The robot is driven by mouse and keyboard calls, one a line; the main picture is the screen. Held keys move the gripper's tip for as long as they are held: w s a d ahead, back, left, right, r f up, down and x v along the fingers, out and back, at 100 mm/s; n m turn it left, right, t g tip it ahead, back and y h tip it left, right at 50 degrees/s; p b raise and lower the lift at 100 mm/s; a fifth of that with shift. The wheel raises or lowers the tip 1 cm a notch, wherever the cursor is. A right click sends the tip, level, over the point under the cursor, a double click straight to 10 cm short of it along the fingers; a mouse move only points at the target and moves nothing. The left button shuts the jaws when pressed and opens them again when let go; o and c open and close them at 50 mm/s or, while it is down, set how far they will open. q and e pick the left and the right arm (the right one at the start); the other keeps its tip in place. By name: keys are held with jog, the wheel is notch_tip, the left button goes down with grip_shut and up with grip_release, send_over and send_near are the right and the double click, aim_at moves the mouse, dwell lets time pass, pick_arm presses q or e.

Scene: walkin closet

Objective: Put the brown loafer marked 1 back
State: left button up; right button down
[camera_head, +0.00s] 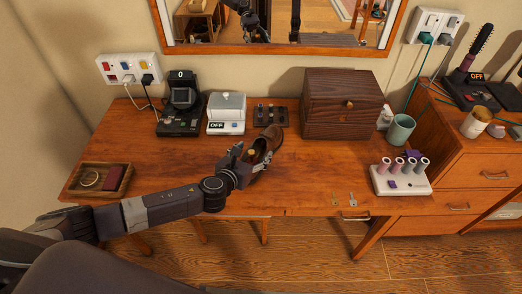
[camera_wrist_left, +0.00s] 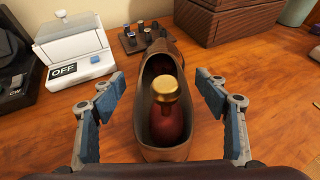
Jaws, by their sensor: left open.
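A brown loafer (camera_head: 269,143) lies on the wooden dressing table, its toe pointing toward the back. It also shows in the left wrist view (camera_wrist_left: 182,56), with a dark red object with a gold knob (camera_wrist_left: 168,110) inside its opening. My left gripper (camera_head: 246,164) is at the heel end of the loafer. Its two fingers (camera_wrist_left: 158,100) stand apart, one on each side of the loafer, with visible gaps. No number mark on the loafer can be made out. My right gripper is not in view.
A white device marked OFF (camera_head: 227,113) and a black stand (camera_head: 180,108) are left of the loafer. A small dark rack (camera_head: 271,116) and a wooden box (camera_head: 343,104) are behind it. A white holder with rollers (camera_head: 401,181) is at right; a wooden tray (camera_head: 101,180) at left.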

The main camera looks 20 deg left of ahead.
aim_at(258, 146)
pick_arm(q)
jog(key=shift+x, duration=1.95)
jog(key=shift+d+r, duration=0.1)
jog(key=shift+r, duration=0.15)
jog(key=shift+c, duration=0.4)
grip_shut()
jog(key=shift+r, duration=0.1)
